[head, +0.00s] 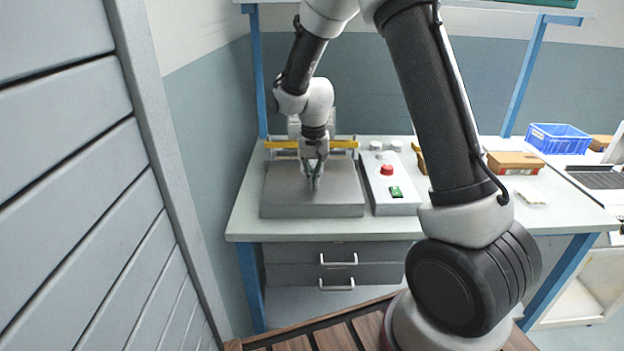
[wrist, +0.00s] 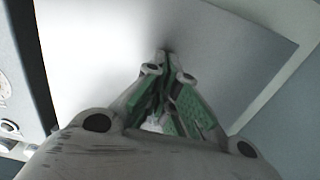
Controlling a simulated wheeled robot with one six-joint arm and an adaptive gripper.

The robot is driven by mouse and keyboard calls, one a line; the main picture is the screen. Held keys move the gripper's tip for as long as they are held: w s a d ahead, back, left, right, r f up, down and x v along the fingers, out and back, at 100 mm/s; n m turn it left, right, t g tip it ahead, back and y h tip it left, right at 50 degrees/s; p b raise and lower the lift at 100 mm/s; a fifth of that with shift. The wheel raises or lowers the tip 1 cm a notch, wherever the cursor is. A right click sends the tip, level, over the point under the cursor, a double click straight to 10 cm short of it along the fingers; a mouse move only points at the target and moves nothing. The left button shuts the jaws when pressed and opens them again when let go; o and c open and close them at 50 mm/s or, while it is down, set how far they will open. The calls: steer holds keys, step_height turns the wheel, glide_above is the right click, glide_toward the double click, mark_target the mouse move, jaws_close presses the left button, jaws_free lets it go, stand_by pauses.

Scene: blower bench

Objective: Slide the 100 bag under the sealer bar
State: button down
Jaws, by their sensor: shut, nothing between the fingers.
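The sealer's grey plate (head: 283,192) is on the left part of the bench. The yellow sealer bar (head: 345,144) crosses its back edge, partly hidden by my arm. My gripper (head: 314,184) points down over the middle of the plate, in front of the bar. In the wrist view my gripper (wrist: 167,60) has its green-padded fingers shut at the tips with nothing held, over the bare plate (wrist: 225,50). I cannot make out the 100 bag in either view. Whether the fingertips touch the plate cannot be told.
A control box (head: 388,200) with a red button (head: 387,170) stands right of the plate. A brown box (head: 515,163), a pale flat packet (head: 531,197) and a blue crate (head: 558,139) are further right. A slatted grey panel (head: 70,180) closes the left side.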

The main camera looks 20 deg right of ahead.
steer(key=shift+r, duration=0.65)
steer(key=shift+w+r, duration=0.1)
steer(key=shift+r, duration=0.2)
step_height(320, 180, up, 8)
steer(key=s+d+r+n+t, duration=0.1)
steer(key=s+d+r, duration=0.2)
steer(key=s, duration=0.6)
steer(key=s+d+r+n+t, duration=0.1)
steer(key=s+d+r, duration=0.3)
steer(key=s, duration=0.6)
steer(key=s+d+r+n+t, duration=0.1)
steer(key=s+d+r, duration=0.3)
steer(key=s, duration=0.6)
steer(key=shift+s+r+n+t, duration=0.15)
steer(key=shift+r+n+t, duration=0.15)
steer(key=shift+r+t, duration=0.4)
